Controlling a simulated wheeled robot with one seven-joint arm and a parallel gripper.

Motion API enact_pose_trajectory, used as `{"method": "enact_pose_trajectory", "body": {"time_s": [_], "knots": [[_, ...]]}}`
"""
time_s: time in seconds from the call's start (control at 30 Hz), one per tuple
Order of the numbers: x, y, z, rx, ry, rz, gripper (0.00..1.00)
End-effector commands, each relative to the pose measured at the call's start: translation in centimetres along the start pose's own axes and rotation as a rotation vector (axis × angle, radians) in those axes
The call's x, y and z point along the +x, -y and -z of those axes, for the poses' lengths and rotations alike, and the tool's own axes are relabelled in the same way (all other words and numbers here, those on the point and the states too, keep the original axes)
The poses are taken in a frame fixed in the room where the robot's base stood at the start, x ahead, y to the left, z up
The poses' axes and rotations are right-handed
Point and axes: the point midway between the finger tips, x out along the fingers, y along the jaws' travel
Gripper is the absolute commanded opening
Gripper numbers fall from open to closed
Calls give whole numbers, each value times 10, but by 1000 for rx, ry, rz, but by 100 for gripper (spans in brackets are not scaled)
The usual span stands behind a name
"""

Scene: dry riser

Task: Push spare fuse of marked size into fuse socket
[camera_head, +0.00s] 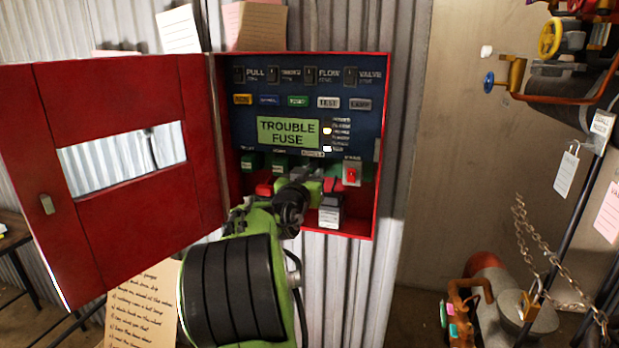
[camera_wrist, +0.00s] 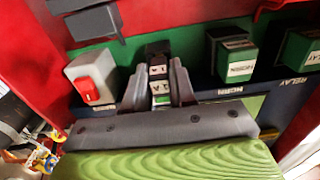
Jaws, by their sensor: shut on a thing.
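The display (camera_head: 287,132) in the open red panel box reads "TROUBLE FUSE". My gripper (camera_head: 308,184) reaches into the lower part of the box, below the display. In the wrist view my gripper (camera_wrist: 158,82) has its two dark fingers closed around a small dark piece with pale markings (camera_wrist: 160,88), which looks like the fuse. A black block (camera_wrist: 157,49) sits just beyond the fingertips, perhaps the fuse socket. I cannot tell whether the held piece is apart from it or seated in it. My gripper hides this spot in the head view.
A grey block with a red switch (camera_head: 352,173) stands close beside the fingers. Green relays (camera_wrist: 237,57) stand on the other side. The red door (camera_head: 110,185) hangs open at the left.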

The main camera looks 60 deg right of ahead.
Motion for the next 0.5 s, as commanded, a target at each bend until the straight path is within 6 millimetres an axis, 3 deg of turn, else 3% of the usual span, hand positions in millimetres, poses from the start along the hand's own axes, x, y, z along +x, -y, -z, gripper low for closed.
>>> {"method": "enact_pose_trajectory", "body": {"time_s": [0.5], "knots": [[10, 0, 0, 0, 0, 0, 0]]}}
